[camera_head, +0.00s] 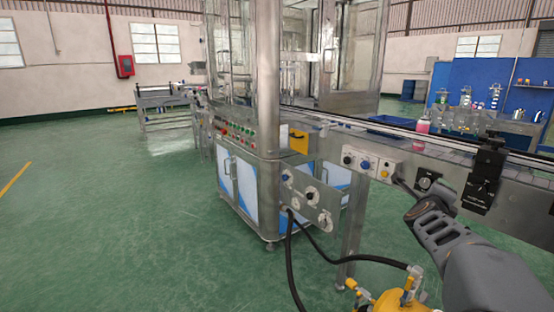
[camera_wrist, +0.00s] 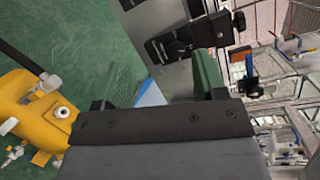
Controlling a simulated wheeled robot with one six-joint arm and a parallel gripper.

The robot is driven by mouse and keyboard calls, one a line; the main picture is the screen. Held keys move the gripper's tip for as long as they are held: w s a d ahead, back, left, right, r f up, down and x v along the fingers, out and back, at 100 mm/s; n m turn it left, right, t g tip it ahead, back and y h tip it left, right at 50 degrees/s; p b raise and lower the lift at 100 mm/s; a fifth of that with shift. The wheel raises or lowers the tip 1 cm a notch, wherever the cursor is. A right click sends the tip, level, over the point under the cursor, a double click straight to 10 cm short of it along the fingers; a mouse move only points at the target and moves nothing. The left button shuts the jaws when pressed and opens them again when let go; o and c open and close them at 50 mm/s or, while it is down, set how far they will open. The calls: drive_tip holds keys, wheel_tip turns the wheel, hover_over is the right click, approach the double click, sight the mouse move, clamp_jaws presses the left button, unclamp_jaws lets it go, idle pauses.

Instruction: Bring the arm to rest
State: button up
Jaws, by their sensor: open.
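My dark grey arm comes in from the lower right in the head view, bent, in front of the conveyor side. My gripper (camera_wrist: 154,78) shows in the wrist view with two dark green fingers spread wide apart. Nothing is between the fingers; the green floor and a metal side panel show beyond them. In the head view the arm hides most of the gripper, and its fingers cannot be made out clearly.
A conveyor (camera_head: 455,160) with a control panel (camera_head: 368,163) runs behind my arm. A yellow machine (camera_head: 395,300) with a black hose stands below it, and this machine is left in the wrist view (camera_wrist: 35,105). A steel cabinet machine (camera_head: 250,180) stands mid-view. The left floor is clear.

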drive_tip(key=s+a+r+n+y+p, duration=0.1)
drive_tip(key=a+r+n+y+p, duration=0.25)
drive_tip(key=a+n, duration=0.3)
drive_tip(key=s+a+r+n+g+y+p, duration=0.1)
drive_tip(key=a+r+n+y+p, duration=0.15)
drive_tip(key=a+n+p, duration=0.35)
drive_tip(key=s+a+r+n+y+p, duration=0.15)
drive_tip(key=a+n+y+p, duration=0.25)
drive_tip(key=a, duration=0.4)
drive_tip(key=s+a+n+g+p, duration=0.3)
drive_tip(key=s+n+g+p, duration=0.1)
drive_tip(key=s+n, duration=0.3)
drive_tip(key=s+a+r+n+g+y+p, duration=0.1)
drive_tip(key=s+a+n+g+p, duration=0.2)
drive_tip(key=s+n+p, duration=0.3)
drive_tip(key=s+a+p, duration=0.1)
drive_tip(key=s, duration=0.2)
drive_tip(key=shift+a+r+n+g+y, duration=0.15)
drive_tip(key=shift+a+n+g+y, duration=0.15)
drive_tip(key=shift+n+g, duration=0.1)
